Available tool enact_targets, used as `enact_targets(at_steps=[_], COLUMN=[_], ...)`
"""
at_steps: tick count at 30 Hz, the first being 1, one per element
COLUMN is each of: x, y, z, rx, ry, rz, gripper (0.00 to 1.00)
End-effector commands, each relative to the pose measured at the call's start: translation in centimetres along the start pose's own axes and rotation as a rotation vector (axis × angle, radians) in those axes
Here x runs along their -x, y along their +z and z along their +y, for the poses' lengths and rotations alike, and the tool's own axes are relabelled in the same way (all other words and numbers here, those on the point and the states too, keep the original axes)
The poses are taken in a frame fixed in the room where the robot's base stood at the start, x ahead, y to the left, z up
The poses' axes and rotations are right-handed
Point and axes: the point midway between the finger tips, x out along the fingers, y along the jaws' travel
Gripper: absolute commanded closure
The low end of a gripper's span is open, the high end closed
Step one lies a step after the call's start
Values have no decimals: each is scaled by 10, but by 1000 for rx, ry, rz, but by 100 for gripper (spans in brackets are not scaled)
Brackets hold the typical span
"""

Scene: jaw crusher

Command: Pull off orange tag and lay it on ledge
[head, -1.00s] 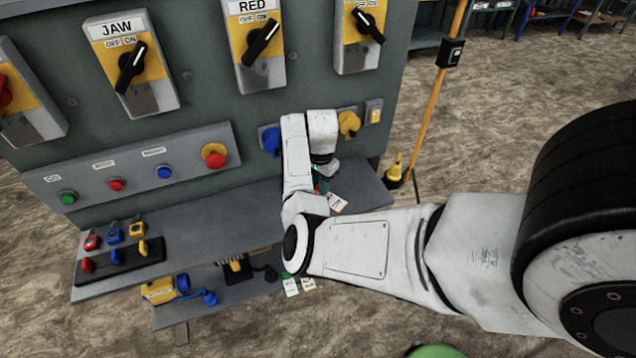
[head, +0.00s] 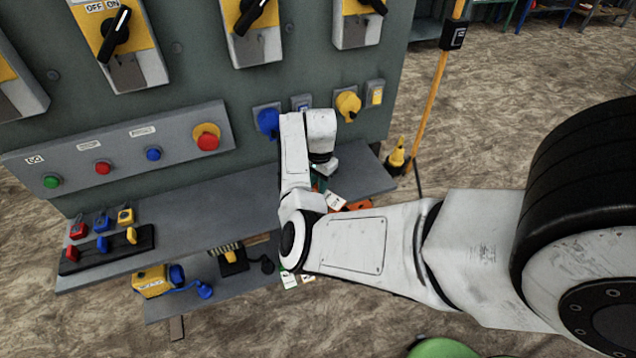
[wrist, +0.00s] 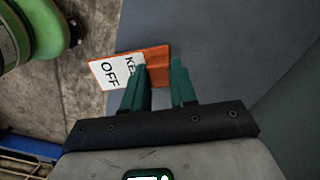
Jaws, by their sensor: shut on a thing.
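The orange tag (wrist: 157,57) with a white label, reading "OFF" and part of another word, shows in the wrist view. My gripper (wrist: 161,72) has green fingers on either side of its orange part and is shut on it. In the head view my gripper (head: 317,181) is mostly hidden behind my arm; the white label (head: 335,200) shows beside it. The grey ledge (head: 205,213) runs along the panel below the buttons. In the wrist view the tag lies in front of the ledge (wrist: 220,45), its label reaching past the ledge's edge. I cannot tell whether they touch.
A black rack (head: 108,248) with coloured padlocks takes up the ledge's left end. Blue (head: 268,121) and yellow (head: 348,105) knobs stand out of the panel above my gripper. A lower shelf (head: 215,300) holds yellow and blue gear. An orange-red item (head: 357,206) shows behind my arm.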

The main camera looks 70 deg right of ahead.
Motion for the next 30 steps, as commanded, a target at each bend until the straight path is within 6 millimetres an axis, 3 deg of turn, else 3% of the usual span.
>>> enact_targets(at_steps=[19, 20, 30], x=[-9, -9, -9], y=[-1, 0, 0], z=[0, 0, 0], rx=[0, 0, 0], ry=[0, 0, 0], rz=[0, 0, 0], gripper=[100, 73, 44])
